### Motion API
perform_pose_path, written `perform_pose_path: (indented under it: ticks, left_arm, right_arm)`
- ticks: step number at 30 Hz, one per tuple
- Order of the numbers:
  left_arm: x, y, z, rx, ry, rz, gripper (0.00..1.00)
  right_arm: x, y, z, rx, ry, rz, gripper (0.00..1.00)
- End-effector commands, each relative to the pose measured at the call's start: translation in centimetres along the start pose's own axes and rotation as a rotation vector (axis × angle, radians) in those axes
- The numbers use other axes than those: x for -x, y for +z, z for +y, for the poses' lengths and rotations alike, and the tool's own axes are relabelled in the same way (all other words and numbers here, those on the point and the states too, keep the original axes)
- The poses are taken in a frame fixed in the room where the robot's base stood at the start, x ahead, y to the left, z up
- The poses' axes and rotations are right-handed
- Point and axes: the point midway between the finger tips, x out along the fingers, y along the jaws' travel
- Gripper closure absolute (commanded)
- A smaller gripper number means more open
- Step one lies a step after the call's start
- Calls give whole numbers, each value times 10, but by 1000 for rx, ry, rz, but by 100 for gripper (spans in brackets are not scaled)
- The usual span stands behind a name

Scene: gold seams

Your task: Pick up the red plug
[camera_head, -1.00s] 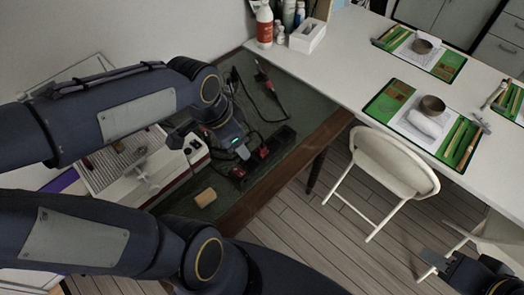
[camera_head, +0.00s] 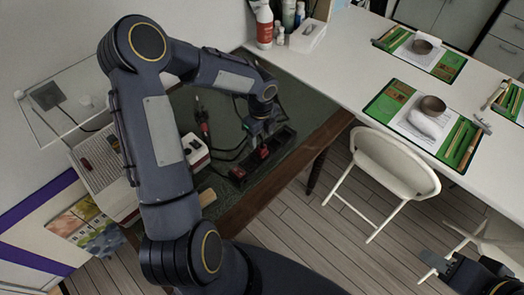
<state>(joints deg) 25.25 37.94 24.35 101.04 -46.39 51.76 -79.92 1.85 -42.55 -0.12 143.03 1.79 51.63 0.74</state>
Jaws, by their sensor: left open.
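A red plug (camera_head: 263,152) is at the black power strip (camera_head: 284,144) on the dark green mat. A second red piece (camera_head: 238,173) shows at the strip's lower left end. My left gripper (camera_head: 262,139) is open and points down just above the upper red plug. Its fingers are small and dark here, so I cannot tell whether they touch the plug. My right gripper (camera_head: 438,266) is at the lower right, over the floor and far from the plug; its finger gap is not clear.
A white box-like device (camera_head: 195,149) stands left of the strip, with black cables and a red-tipped tool (camera_head: 203,118) behind. A wooden block (camera_head: 207,197) lies near the front, partly hidden by my arm. A white chair (camera_head: 394,168) stands to the right.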

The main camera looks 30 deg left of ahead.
Motion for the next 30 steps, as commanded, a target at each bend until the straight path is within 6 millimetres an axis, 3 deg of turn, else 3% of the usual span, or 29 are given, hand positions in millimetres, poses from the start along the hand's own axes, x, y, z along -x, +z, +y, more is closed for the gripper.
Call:
perform_pose_path:
  ticks: [12,21,30]
  left_arm:
    - [-54,-5,1,2,2,2,44]
    - [-58,-5,1,3,0,0,45]
    - [-58,-5,1,3,0,0,84]
  right_arm:
    - [9,-4,-4,0,0,0,64]
    - [9,-4,-4,0,0,0,64]
    - [9,-4,-4,0,0,0,64]
